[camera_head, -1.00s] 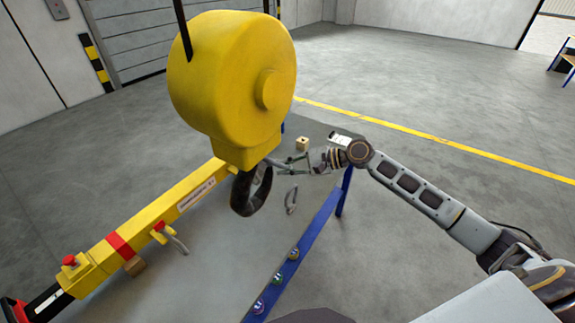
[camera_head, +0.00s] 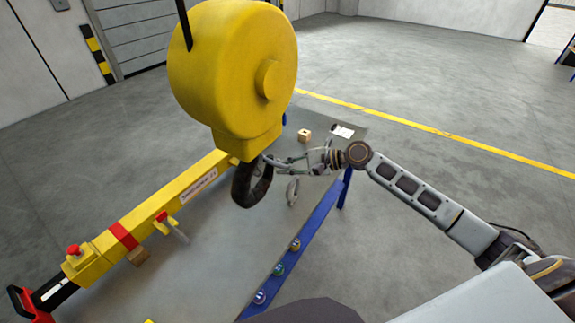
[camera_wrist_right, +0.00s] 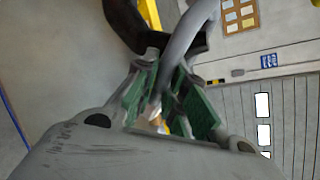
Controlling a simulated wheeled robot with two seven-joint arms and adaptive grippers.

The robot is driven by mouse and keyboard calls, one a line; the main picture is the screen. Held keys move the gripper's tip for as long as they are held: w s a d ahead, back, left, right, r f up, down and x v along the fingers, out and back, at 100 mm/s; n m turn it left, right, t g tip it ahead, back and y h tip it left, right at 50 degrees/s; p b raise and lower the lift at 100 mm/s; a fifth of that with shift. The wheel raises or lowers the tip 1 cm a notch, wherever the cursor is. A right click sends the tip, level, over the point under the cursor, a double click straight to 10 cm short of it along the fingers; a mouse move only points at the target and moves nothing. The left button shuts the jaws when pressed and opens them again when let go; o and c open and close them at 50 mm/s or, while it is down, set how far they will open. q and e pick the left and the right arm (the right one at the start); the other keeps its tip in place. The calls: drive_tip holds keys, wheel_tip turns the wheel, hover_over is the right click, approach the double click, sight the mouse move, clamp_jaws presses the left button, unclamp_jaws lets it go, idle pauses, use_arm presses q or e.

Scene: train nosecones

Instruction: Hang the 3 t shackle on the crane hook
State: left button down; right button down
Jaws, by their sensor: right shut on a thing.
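My right gripper (camera_head: 308,160) reaches in from the right beside the crane hook. In the right wrist view its green-padded fingers (camera_wrist_right: 167,78) are shut on a grey curved shackle (camera_wrist_right: 181,46). The shackle's grey bar also shows small in the head view (camera_head: 275,161), close to the black hook (camera_head: 241,188). The hook hangs under a big yellow crane block (camera_head: 235,75) and shows dark behind the shackle in the wrist view (camera_wrist_right: 126,24). The shackle overlaps the hook in view; I cannot tell whether it touches or encircles it. My left gripper is out of view.
Another grey shackle (camera_head: 292,190) lies on the grey table (camera_head: 215,255) below. A yellow beam (camera_head: 185,188) with red parts lies along its left side. Several coloured round badges (camera_head: 279,270) line the blue front edge. A small wooden block (camera_head: 304,136) stands behind.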

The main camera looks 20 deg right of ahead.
drive_tip(key=shift+s+a+f, duration=0.2)
drive_tip(key=shift+s+f, duration=0.05)
drive_tip(key=shift+f, duration=0.2)
drive_tip(key=shift+s+a+f, duration=0.2)
drive_tip(key=shift+f, duration=0.25)
drive_tip(key=shift+a+f, duration=0.1)
drive_tip(key=shift+f, duration=0.05)
drive_tip(key=shift+s+a+f+m+y+b, duration=0.2)
drive_tip(key=shift+a+f+m+y+b, duration=0.1)
drive_tip(key=shift+f, duration=0.2)
drive_tip(key=shift+s+a+f+m+y+b, duration=0.15)
drive_tip(key=shift+f+m+y+b, duration=0.1)
drive_tip(key=shift+f, duration=0.3)
drive_tip(key=c, duration=1.5)
unclamp_jaws()
drive_tip(key=shift+o, duration=0.6)
drive_tip(key=shift+w+a, duration=0.2)
drive_tip(key=shift+a, duration=0.1)
drive_tip(key=shift+s+d, duration=0.1)
drive_tip(key=shift+d, duration=0.2)
